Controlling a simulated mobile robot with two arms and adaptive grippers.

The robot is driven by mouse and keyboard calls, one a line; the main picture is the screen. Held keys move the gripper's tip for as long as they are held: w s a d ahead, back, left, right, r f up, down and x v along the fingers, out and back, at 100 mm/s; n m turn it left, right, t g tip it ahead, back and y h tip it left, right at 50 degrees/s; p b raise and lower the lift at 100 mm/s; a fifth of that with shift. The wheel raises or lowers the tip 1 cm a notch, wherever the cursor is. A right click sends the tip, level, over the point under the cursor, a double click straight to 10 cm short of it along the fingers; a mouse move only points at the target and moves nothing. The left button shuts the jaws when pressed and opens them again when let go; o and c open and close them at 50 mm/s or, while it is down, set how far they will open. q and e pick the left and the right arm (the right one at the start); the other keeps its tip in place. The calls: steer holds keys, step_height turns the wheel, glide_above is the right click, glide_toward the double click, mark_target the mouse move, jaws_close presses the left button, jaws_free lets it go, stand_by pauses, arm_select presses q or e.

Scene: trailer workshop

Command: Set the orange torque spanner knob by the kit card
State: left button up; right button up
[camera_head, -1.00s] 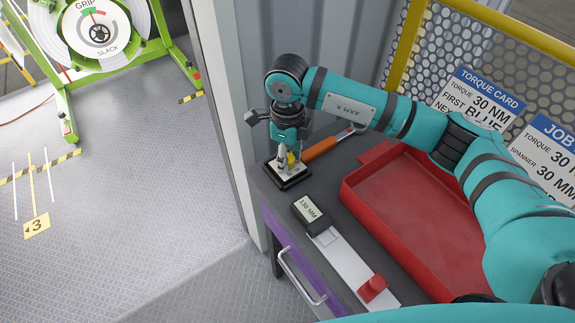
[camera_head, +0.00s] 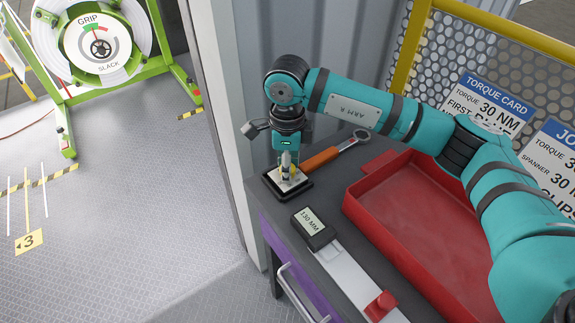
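The orange torque spanner (camera_head: 320,159) lies on the dark bench top, its metal ring head pointing up and right. Its near end reaches a small black-edged block with a pale top (camera_head: 288,183). My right gripper (camera_head: 287,170) points down over this block, at the spanner's near end. Its fingers look close together around something pale and yellowish. The knob and any setting on it are hidden or too small to read. The torque card (camera_head: 487,104) on the mesh shows "TORQUE 30 NM". A second card (camera_head: 553,160) beside it is cut off at the right. My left gripper is out of view.
An empty red tray (camera_head: 420,210) fills much of the bench. A gauge reading "130 MM" (camera_head: 313,222) sits on a pale rail with a red block (camera_head: 380,305). A green-framed reel (camera_head: 100,45) stands on the floor at left. A wall post rises beside the bench.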

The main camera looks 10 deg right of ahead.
steer(key=o, duration=1.2)
steer(key=shift+c, duration=0.2)
steer(key=shift+r, duration=0.1)
step_height(320, 180, up, 12)
steer(key=shift+a, duration=0.15)
